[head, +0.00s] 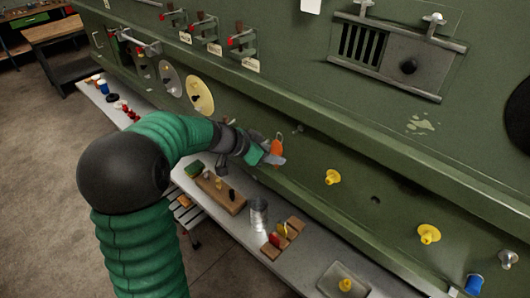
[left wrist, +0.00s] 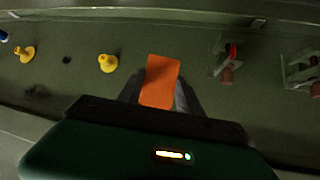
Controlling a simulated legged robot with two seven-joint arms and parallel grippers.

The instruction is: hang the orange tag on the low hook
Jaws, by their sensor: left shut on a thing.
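My left gripper (head: 268,157) is shut on the orange tag (head: 277,147) and holds it up close to the green fuselage panel, above the narrow bench. In the left wrist view the tag (left wrist: 160,82) stands between the two dark fingers, with its flat face towards the camera. A small metal fitting (head: 298,128) is on the panel just above and right of the tag. I cannot tell whether it is the low hook, or whether the tag touches the panel. My right gripper is not in view.
Yellow knobs (head: 332,177) (head: 429,233) stick out of the panel to the right. Red-tipped latches (head: 240,40) are higher up. The bench below holds a wooden block (head: 222,194), a metal can (head: 259,213) and a clear tray (head: 343,281). A ledge runs along the panel.

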